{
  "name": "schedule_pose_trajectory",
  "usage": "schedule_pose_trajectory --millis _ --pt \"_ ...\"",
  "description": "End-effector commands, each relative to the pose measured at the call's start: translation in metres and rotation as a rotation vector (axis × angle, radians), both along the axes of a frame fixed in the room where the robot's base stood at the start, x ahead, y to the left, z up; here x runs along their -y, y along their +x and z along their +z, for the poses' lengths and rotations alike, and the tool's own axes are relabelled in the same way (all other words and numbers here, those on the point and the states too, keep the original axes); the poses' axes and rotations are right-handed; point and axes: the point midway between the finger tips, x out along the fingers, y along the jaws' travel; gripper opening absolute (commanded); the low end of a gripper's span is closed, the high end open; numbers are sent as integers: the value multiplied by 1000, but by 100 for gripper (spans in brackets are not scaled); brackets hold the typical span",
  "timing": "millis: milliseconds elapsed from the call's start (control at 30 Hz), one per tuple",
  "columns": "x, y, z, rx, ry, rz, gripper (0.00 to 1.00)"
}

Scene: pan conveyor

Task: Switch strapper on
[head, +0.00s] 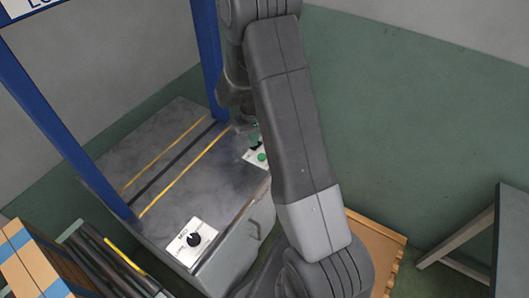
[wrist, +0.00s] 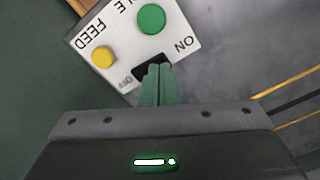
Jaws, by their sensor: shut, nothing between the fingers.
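The strapper has a grey top (head: 215,180) with yellow lines and a black slot, under a blue arch (head: 60,135). Its white control panel (head: 249,157) shows partly behind my arm in the head view. In the wrist view the panel (wrist: 125,38) carries a green button (wrist: 151,19), a yellow button (wrist: 103,57) marked FEED, and a black switch (wrist: 150,70) beside the word ON. My gripper (wrist: 158,70) is shut and empty, its green fingertips over the black switch and hiding part of it. I cannot tell whether they touch.
A second white plate with a black knob (head: 194,239) sits at the strapper's near corner. A roller conveyor (head: 105,260) and a striped carton (head: 30,260) lie at lower left. A wooden pallet (head: 375,245) is behind my arm; a grey table (head: 510,240) stands at right.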

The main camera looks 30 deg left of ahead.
Motion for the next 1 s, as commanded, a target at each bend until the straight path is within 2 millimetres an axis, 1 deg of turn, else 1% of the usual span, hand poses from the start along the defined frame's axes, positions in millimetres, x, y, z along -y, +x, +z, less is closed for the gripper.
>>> schedule_pose_trajectory --millis 900,1000 --pt "0 0 -15 0 0 0 0" --pt "0 0 -14 -1 -1 0 0"
